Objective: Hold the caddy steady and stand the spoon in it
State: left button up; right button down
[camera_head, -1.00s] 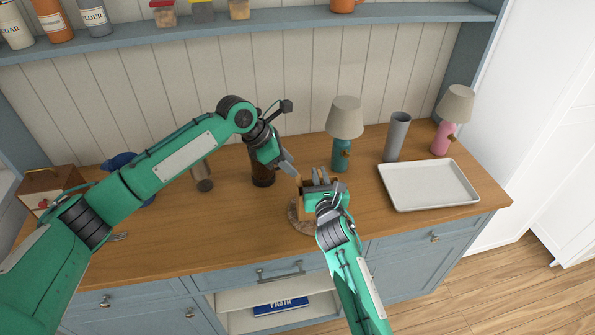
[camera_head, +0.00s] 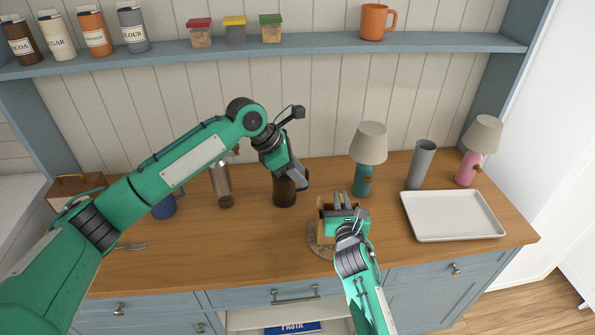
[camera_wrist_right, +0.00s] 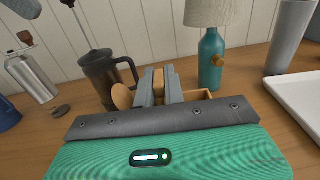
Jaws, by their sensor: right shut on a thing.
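The wooden caddy (camera_head: 325,228) stands on a round mat (camera_head: 318,247) near the counter's front. It also shows in the right wrist view (camera_wrist_right: 200,96), mostly hidden behind my right fingers. My right gripper (camera_head: 366,203) is over the caddy and shut on a tan wooden part, which looks like the caddy's wall. The wooden spoon (camera_wrist_right: 122,97) shows its oval bowl at the caddy's left side, bowl up; its lower end is hidden. My left gripper (camera_head: 301,178) is up and left of the caddy, in front of the dark coffee press, apart from the spoon. Its jaw opening is unclear.
The coffee press (camera_head: 285,195) stands behind the caddy to the left, the teal lamp (camera_head: 363,180) behind it to the right. A white tray (camera_head: 452,216) and grey cylinder (camera_head: 421,166) are farther right. A fork (camera_head: 130,246) lies at left; the front-left counter is clear.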

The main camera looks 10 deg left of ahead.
jog(key=c, duration=1.4)
grip_release()
jog(key=shift+s, duration=0.1)
